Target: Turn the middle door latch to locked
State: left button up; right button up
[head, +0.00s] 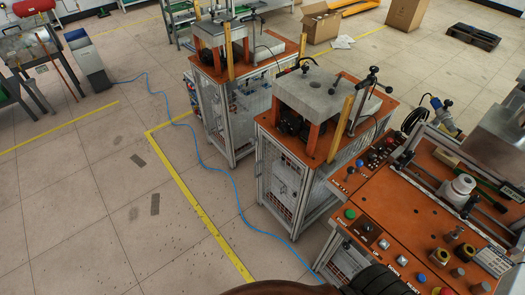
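The middle cabinet (283,185) stands on the floor at the centre of the head view, with wire mesh doors in a metal frame under an orange top. A small light shape shows on its mesh side, but I cannot tell whether it is the latch or which way a latch points. Another mesh cabinet (228,115) stands behind it, and a third orange-topped unit is in front at the right. Neither of my grippers can be made out in this view.
The control panel (385,240) with buttons is at the lower right. A blue cable (205,165) runs over the floor beside a yellow line (190,190). The floor left of the cabinets is largely clear. Cardboard boxes (405,14) and a pallet (473,36) are at the back.

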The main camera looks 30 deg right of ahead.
aim_at(254, 141)
jog(key=u, duration=0.55)
jog(key=i, duration=0.85)
jog(key=z, duration=0.75)
jog(key=i, duration=0.5)
jog(key=z, duration=0.35)
